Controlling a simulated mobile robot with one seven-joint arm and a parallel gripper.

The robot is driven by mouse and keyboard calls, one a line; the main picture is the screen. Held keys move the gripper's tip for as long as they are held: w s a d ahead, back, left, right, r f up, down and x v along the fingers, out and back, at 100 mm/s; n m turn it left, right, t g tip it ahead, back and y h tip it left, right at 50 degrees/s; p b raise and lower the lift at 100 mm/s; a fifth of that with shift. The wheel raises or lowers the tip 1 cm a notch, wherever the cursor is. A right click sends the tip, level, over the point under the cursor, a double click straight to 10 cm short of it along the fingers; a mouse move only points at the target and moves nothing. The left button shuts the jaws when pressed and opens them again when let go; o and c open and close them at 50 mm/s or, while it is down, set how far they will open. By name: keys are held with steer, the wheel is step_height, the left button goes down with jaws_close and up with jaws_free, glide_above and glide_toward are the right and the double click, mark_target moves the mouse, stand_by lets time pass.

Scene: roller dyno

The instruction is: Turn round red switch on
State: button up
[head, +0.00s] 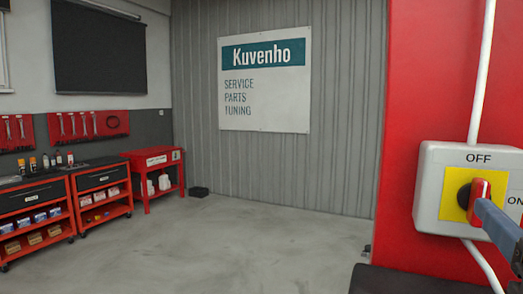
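The red switch (478,190) sits on a yellow plate (452,207) on the front of a light grey box (431,190) at the right edge of the head view. The box reads OFF above the plate and ON at its right. The red handle looks roughly upright, towards OFF, but its exact angle is hard to tell. My gripper (484,212), blue-grey, reaches in from the lower right. Its tip is at the switch and covers the lower right of it. Only part of the gripper shows, so its opening and any grip on the handle cannot be made out.
The box is on a red wall or column (415,70), with white conduits (483,75) above and below it. A dark surface (400,281) lies below. Red tool carts (103,194) and a red stand (155,175) are far left. The grey floor (240,245) between is open.

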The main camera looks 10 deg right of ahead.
mark_target(485, 188)
steer(key=p+x, duration=0.2)
steer(key=x, duration=0.7)
steer(key=shift+w+p, duration=0.1)
steer(key=shift+p, duration=0.2)
jaws_close()
